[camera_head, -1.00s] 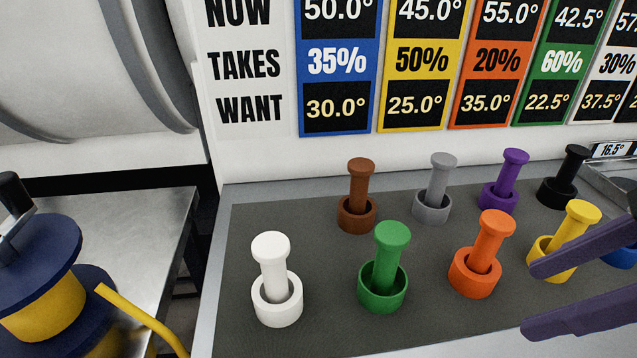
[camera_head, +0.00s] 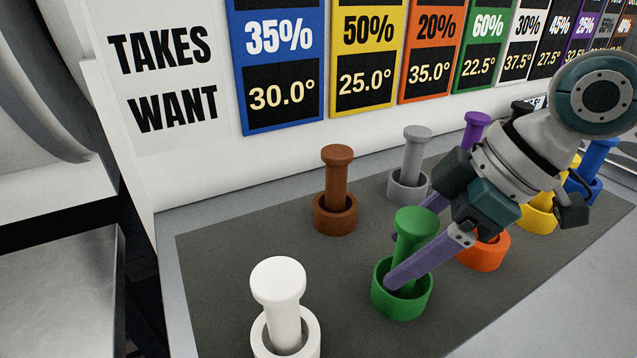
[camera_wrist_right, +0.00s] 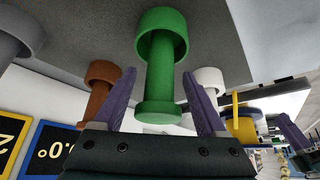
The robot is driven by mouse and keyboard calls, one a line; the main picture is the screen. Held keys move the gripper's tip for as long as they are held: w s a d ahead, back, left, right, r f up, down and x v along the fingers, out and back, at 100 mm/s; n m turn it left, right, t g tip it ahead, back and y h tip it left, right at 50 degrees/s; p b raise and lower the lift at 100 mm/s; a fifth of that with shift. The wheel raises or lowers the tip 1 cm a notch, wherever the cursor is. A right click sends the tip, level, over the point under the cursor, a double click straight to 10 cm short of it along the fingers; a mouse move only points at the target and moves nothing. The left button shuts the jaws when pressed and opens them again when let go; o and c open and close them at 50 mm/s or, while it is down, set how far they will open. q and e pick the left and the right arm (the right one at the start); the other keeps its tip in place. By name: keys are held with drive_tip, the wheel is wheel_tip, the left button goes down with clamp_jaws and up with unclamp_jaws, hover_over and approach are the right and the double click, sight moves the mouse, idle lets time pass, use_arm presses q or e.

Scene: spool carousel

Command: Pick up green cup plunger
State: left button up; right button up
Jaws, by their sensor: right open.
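The green cup plunger (camera_head: 416,222) stands upright in its green cup (camera_head: 402,302) on the dark mat. My right gripper (camera_head: 408,246) is open, with its purple fingers on either side of the plunger. One finger passes in front of the shaft and the other is partly hidden behind the plunger. In the right wrist view the green plunger (camera_wrist_right: 159,85) shows between the two spread fingers, with a gap on each side. A purple finger and dark body, seemingly my left gripper (camera_wrist_right: 291,132), show at the right edge of that view.
A white plunger (camera_head: 278,285) stands front left, a brown one (camera_head: 337,175) behind left, a grey one (camera_head: 416,150) behind. An orange cup (camera_head: 487,254) is close on the right, partly covered by my right gripper. The mat's front (camera_head: 350,335) is bare.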

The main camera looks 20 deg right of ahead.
drive_tip(key=shift+x, duration=1.15)
clamp_jaws()
